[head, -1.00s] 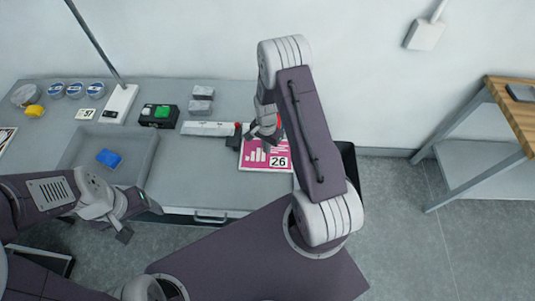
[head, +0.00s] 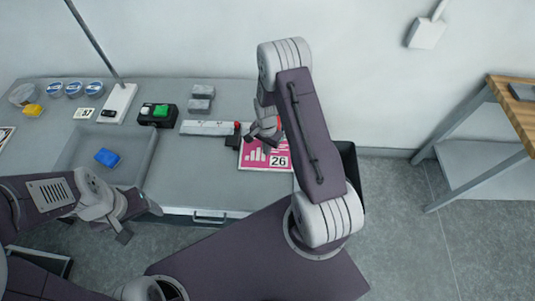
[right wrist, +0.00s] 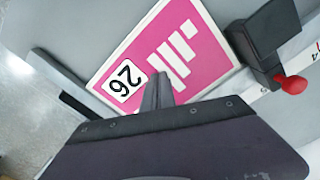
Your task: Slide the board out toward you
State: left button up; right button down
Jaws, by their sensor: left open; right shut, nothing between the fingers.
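The board (head: 256,155) is pink and white with a bar chart and the number 26. It lies flat near the right end of the grey table, partly hidden by my right arm in the head view. In the right wrist view the board (right wrist: 165,55) lies beyond the fingertips. My right gripper (head: 265,132) is shut and empty over the board's far part; its fingers (right wrist: 158,88) overlap the board's edge in the right wrist view, and contact cannot be told. My left gripper (head: 138,220) is open and empty, low at the table's front left.
A white ruler-like bar (head: 207,128) with a dark block and red knob (right wrist: 294,85) borders the board. A grey tray (head: 140,165) holds a blue block (head: 107,157). A green-button box (head: 158,115) and grey blocks (head: 201,98) stand behind. A black bin (head: 348,165) is at the right.

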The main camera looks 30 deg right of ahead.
aim_at(264, 170)
jog(key=shift+s+a, duration=0.4)
jog(key=shift+s, duration=0.15)
jog(key=shift+s+a+f, duration=0.15)
jog(key=shift+s+a, duration=0.2)
jog(key=shift+s, duration=0.2)
jog(key=shift+s+a+f, duration=0.1)
jog(key=shift+s+a, duration=0.25)
jog(key=shift+s, duration=0.15)
jog(key=shift+s+a+p, duration=0.45)
jog(key=shift+s+a, duration=0.05)
jog(key=shift+s, duration=0.2)
jog(key=shift+s, duration=0.1)
jog(key=shift+s+a+r, duration=0.15)
jog(key=shift+s+a, duration=0.3)
jog(key=shift+s, duration=0.05)
jog(key=shift+w+r+p, duration=0.1)
jog(key=shift+p, duration=0.2)
